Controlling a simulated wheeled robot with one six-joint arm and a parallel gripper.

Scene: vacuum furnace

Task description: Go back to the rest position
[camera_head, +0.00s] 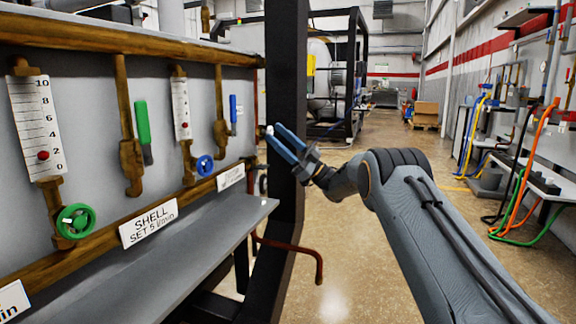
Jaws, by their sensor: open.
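My gripper (280,142) is at the end of my grey arm, which reaches in from the lower right. Its blue fingers point left toward the panel. The gripper is open, and I see nothing held in it. It is in front of the black post in the picture, apart from the blue knob (205,165) and the green handwheel (75,221) on the panel.
The grey panel (90,120) with brass pipes, scales and a "SHELL" label (148,222) fills the left. A black post (285,60) stands at its right edge. A grey shelf (190,240) juts out below. Hoses (530,170) hang at the right. The floor (375,180) is open in the middle.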

